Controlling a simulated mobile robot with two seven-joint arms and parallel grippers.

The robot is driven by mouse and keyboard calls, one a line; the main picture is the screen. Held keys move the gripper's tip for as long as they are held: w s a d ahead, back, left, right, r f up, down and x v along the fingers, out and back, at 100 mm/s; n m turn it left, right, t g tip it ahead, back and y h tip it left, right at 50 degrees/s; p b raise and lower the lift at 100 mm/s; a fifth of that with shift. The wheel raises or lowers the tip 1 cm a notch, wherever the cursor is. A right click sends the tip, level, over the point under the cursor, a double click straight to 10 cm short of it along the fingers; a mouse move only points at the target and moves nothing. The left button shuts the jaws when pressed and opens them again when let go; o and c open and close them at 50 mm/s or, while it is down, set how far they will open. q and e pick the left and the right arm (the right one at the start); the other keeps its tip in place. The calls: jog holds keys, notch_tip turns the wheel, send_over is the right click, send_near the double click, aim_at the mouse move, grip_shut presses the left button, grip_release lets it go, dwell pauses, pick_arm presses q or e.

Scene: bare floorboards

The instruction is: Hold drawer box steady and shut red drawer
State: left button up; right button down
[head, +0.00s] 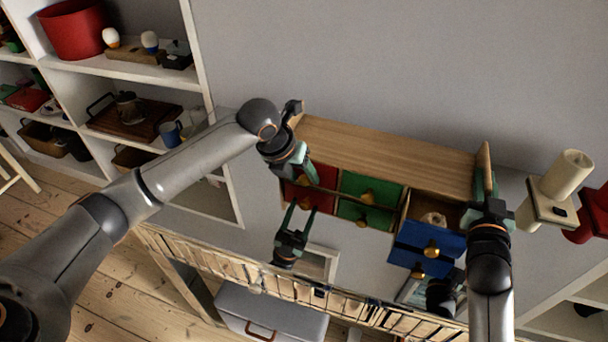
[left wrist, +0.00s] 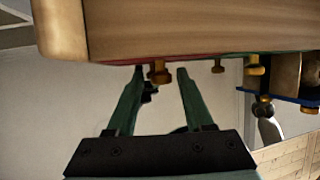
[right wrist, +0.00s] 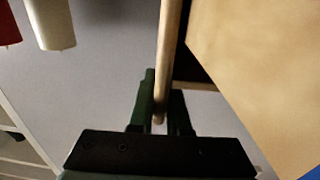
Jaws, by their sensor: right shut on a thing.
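The drawer box (head: 390,142) has a pale wooden top and stands against the wall. Its red drawer (head: 324,174) is at the left end and looks about flush with the green drawer (head: 372,187). My left gripper (head: 304,180) is open at the red drawer front. In the left wrist view the red drawer's knob (left wrist: 158,73) shows between the spread fingertips, with gaps on both sides. My right gripper (head: 487,188) is shut on the box's upright right side panel (head: 485,160). That panel (right wrist: 168,50) runs between its fingers in the right wrist view.
The blue drawer (head: 432,237) stands pulled out with a small pale thing inside. The surface below seems glossy and mirrors the drawers and grippers. A cream cylinder-topped object (head: 566,175) is right of the box. White shelves (head: 195,40) stand at left.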

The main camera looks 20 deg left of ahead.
pick_arm(q)
jog(key=shift+o, duration=0.6)
pick_arm(e)
jog(key=shift+a, duration=0.1)
pick_arm(q)
jog(key=v, duration=1.2)
pick_arm(e)
jog(key=c, duration=0.8)
grip_release()
